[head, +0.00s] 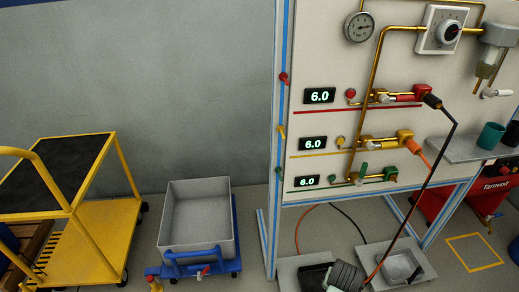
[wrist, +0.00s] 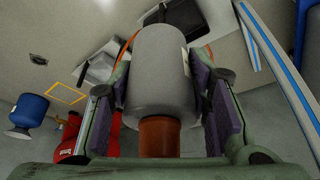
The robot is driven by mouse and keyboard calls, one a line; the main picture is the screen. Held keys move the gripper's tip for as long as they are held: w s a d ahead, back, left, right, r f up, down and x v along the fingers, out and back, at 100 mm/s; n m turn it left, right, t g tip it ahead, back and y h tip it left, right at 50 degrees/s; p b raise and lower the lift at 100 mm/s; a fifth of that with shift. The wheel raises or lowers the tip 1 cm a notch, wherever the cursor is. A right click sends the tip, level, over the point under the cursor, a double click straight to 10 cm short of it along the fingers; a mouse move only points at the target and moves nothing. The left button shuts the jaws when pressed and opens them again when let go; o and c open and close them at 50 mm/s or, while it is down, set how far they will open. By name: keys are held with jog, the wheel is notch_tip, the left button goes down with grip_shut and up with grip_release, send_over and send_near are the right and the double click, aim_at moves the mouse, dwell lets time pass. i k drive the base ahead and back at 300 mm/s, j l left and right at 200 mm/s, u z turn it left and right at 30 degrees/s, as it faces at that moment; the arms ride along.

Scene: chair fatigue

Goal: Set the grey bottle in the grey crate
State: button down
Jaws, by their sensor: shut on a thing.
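The grey bottle (wrist: 160,75) fills the middle of the wrist view, with its brown-orange neck (wrist: 160,137) towards the camera. My gripper (wrist: 163,85) is shut on it, one purple-padded finger on each side. The bottle appears clear of the floor. The grey crate (head: 197,212) stands at the lower left of the head view, open at the top. What shows of its inside looks empty. The crate is not seen in the wrist view.
The crate sits on a blue wheeled base (head: 238,235). A yellow cart (head: 95,235) stands to its left. To its right is a test panel (head: 340,130) with gauges, hoses and a blue-white frame.

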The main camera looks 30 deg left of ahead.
aim_at(202, 227)
jog(key=i+j+u, duration=0.1)
jog(key=u, duration=0.25)
jog(key=i+u, duration=0.5)
jog(key=u, duration=0.25)
jog(key=i+l+u, duration=0.15)
jog(key=i+u, duration=0.35)
jog(key=i, duration=0.3)
